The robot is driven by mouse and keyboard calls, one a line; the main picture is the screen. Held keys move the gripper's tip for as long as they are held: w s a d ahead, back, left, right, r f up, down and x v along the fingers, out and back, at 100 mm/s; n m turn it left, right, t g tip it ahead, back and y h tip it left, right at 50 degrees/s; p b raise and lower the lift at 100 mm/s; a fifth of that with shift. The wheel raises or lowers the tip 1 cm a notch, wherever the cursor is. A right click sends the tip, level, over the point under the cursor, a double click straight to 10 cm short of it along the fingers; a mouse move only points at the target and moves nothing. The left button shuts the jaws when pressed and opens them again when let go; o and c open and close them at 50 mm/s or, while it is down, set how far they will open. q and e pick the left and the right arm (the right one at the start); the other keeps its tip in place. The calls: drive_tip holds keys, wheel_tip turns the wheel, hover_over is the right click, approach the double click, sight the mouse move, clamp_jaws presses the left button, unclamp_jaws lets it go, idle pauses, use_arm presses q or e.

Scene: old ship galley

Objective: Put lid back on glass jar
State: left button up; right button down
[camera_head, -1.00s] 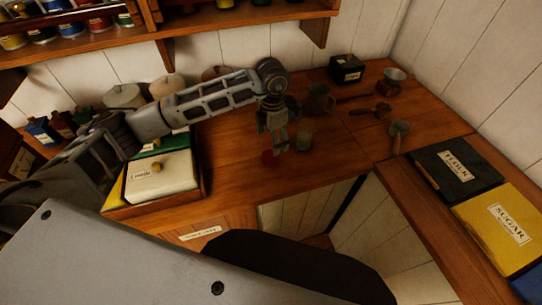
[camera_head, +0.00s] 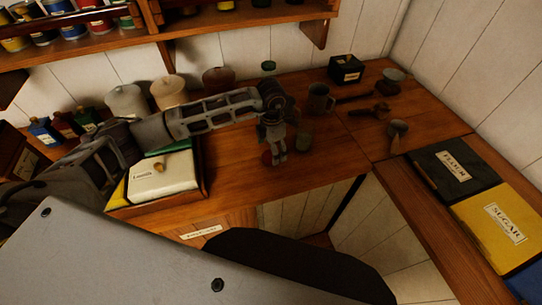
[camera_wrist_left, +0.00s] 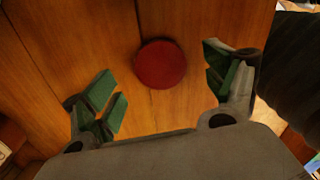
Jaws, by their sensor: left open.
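A round red lid (camera_head: 266,157) lies flat on the wooden counter, partly covered by my left gripper in the head view. It shows whole in the left wrist view (camera_wrist_left: 161,64). My left gripper (camera_head: 276,161) points down over the counter at the lid. In the left wrist view its green-padded fingers (camera_wrist_left: 165,85) are spread apart, with the lid between and beyond them, untouched. My right gripper is not in view.
A mug (camera_head: 320,100), a black box (camera_head: 346,69) and several utensils (camera_head: 377,110) stand or lie behind and right. Crocks (camera_head: 126,101) line the back left. A Lentils box (camera_head: 162,175) is left of the gripper. The counter's front edge is close by.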

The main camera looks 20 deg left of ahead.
sight(271, 156)
use_arm(q)
drive_tip(key=shift+f+p, duration=0.3)
drive_tip(key=shift+f, duration=1.2)
drive_tip(key=shift+c, duration=0.2)
drive_tip(key=c, duration=0.8)
